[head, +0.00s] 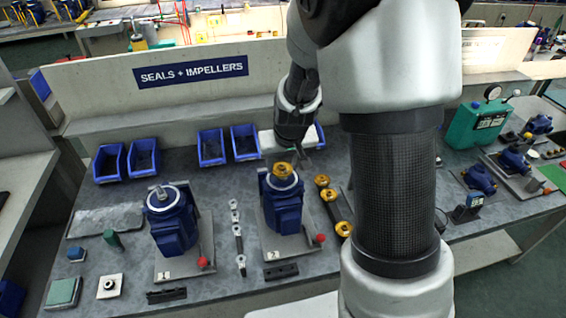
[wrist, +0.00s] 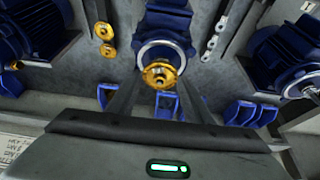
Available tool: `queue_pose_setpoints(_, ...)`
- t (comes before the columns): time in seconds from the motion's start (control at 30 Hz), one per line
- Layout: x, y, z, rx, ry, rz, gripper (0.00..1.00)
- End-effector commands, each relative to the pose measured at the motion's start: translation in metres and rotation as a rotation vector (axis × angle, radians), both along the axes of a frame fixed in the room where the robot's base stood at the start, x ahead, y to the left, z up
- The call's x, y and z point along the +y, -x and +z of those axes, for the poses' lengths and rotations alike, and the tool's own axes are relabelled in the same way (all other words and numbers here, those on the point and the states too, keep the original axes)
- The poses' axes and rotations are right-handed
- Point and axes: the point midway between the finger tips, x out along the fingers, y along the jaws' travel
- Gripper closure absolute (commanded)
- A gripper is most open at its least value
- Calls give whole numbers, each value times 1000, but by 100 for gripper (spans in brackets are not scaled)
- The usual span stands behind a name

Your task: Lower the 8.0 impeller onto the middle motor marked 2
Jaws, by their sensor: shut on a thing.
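The blue middle motor (head: 284,208) stands upright on its plate, marked 2, with a pale ring on top; it also shows in the wrist view (wrist: 166,24). A golden impeller (head: 283,170) is at the motor's top. My gripper (head: 288,163) is over this motor, shut on the impeller. In the wrist view the impeller (wrist: 158,75) sits between my finger ends and overlaps the near edge of the ring. The shaft under it is hidden, and I cannot tell whether they touch. I cannot read a number on the impeller.
Motor 1 (head: 171,218) stands to the left with a bare shaft. Other golden impellers (head: 328,195) lie just right of motor 2. A row of small metal parts (head: 238,232) lies left of it. Blue bins (head: 211,147) stand behind. My arm hides the bench to the right.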

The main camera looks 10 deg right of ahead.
Motion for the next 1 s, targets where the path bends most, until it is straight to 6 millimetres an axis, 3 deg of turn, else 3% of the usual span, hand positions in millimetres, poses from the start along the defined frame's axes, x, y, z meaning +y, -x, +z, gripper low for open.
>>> queue_pose_setpoints(1.0, 0, 0, -5, -1, 0, 0, 76)
